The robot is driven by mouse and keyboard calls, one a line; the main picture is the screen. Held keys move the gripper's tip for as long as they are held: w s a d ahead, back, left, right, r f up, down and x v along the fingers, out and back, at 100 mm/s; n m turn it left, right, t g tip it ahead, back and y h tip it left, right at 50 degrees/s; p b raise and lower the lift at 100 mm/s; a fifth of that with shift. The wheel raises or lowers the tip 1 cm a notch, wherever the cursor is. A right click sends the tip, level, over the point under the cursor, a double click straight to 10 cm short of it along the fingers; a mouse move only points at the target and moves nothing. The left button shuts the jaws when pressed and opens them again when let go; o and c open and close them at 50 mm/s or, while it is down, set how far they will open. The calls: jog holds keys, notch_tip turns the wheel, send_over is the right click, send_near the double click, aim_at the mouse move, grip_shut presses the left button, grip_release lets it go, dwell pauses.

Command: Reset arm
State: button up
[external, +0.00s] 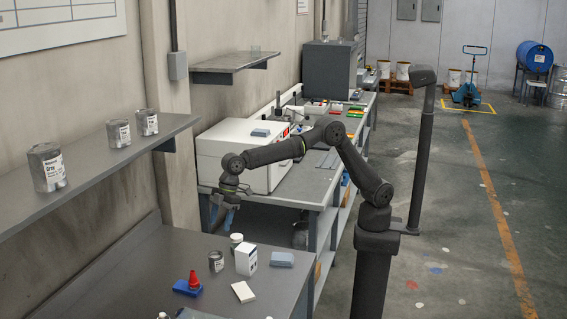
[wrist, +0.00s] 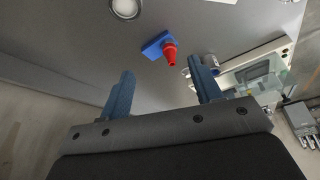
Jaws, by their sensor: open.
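My gripper (external: 222,216) hangs at the end of my bent arm, above the back part of the near grey table (external: 150,262). In the wrist view my gripper (wrist: 161,67) shows two blue fingers spread apart with nothing between them. A blue block with a red cone-like piece (external: 193,284) is on the table; it also shows in the wrist view (wrist: 156,46), just beyond the fingertips and below them. The fingers do not appear to touch anything.
Paint cans (external: 47,167) line the wall shelf (external: 95,165). A white machine (external: 225,160) stands behind.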

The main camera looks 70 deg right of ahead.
jog(key=shift+s+d+m, duration=0.15)
jog(key=shift+s+d, duration=0.25)
jog(key=shift+s, duration=0.45)
jog(key=shift+s+d+m, duration=0.15)
jog(key=shift+s+d, duration=0.25)
jog(key=shift+s, duration=0.4)
jog(key=shift+o, duration=0.2)
